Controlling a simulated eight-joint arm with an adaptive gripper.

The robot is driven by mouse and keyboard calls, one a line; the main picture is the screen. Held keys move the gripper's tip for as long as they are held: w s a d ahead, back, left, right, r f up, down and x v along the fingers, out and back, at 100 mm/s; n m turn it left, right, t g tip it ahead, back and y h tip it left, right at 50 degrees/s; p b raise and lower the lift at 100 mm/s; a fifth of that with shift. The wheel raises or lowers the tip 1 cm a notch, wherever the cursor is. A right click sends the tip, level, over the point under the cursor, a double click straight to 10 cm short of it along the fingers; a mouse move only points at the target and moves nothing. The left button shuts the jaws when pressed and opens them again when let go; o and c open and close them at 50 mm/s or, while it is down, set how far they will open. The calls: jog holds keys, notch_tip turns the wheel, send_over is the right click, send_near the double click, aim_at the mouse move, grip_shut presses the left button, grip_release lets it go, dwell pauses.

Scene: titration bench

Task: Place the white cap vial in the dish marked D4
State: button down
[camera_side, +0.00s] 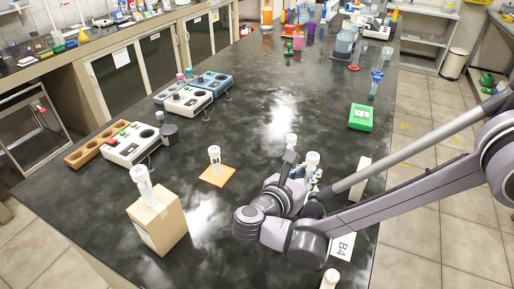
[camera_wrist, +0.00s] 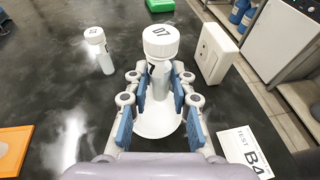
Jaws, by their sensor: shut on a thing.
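My gripper (camera_wrist: 160,90) is shut on a white-capped vial (camera_wrist: 160,50), its blue-padded fingers on either side of the body. The cap bears a mark that looks like 07 or D7. The vial is upright, and a white round dish (camera_wrist: 157,129) shows below it; I cannot tell whether they touch. In the side view the held vial (camera_side: 312,159) rises beside my gripper (camera_side: 305,180). A second white-capped vial (camera_wrist: 97,45) stands on the bench to the left in the wrist view. I cannot read a D4 mark on any dish.
A card reading B4 (camera_wrist: 247,152) lies at right, near a white box-like object (camera_wrist: 215,52). More capped vials stand on a cardboard box (camera_side: 162,222), on an orange tile (camera_side: 217,175) and at the bottom edge (camera_side: 330,279). A green box (camera_side: 360,117) sits farther back.

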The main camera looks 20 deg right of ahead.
jog(key=shift+a+f, duration=0.4)
jog(key=shift+a, duration=0.2)
jog(key=shift+f, duration=2)
jog(key=shift+f, duration=0.1)
jog(key=c, duration=1.1)
grip_release()
jog(key=shift+c, duration=0.2)
jog(key=shift+s+a+r, duration=0.1)
jog(key=shift+a+r, duration=0.05)
jog(key=shift+r, duration=0.05)
jog(key=v, duration=0.7)
